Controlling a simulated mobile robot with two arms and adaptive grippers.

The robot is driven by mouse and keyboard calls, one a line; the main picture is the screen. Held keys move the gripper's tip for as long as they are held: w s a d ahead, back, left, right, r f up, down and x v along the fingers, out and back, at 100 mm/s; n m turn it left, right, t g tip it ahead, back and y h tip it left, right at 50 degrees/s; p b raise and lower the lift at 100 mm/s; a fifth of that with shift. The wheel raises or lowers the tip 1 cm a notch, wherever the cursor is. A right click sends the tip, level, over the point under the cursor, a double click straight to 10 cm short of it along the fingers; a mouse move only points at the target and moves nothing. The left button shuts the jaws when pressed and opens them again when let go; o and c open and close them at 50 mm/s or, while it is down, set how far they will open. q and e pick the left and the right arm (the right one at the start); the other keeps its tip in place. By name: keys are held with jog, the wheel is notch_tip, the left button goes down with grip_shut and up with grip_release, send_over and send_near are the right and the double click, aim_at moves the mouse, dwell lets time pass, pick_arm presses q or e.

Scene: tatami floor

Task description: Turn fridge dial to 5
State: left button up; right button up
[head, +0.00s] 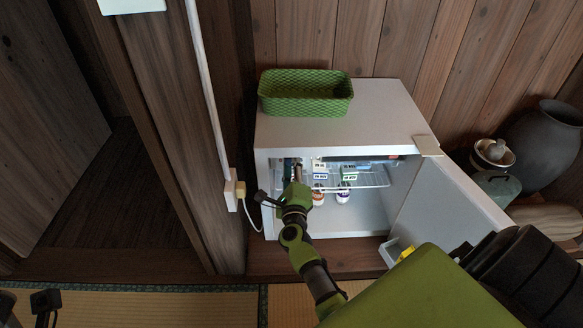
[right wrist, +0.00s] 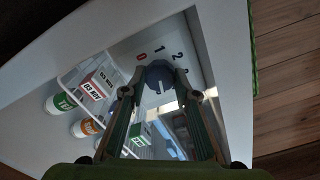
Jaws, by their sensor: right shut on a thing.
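The small white fridge (head: 335,113) stands open, its door (head: 450,205) swung out to the right. My right gripper (head: 298,172) reaches into the upper left of its interior. In the right wrist view, the round grey-blue dial (right wrist: 158,75) sits on a white panel with 0, 1, 2 and further figures around it. My right gripper's fingers (right wrist: 158,86) are shut on the dial's two sides. The dial's pointer setting is unclear, and the figures past 2 are partly hidden by a finger. My left gripper (head: 27,303) shows only in part at the lower left, its dark fingertips apart and empty.
Inside the fridge, a wire shelf (head: 373,181) bears small cartons (head: 349,173), with jars (head: 342,194) below. A green basket (head: 305,107) stands on top. A wooden post (head: 180,130) and plugged cord are close on the left; dark pots (head: 548,140) stand beyond the door.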

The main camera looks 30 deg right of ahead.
jog(key=shift+m, duration=0.9)
jog(key=shift+b, duration=0.3)
jog(key=o, duration=1.1)
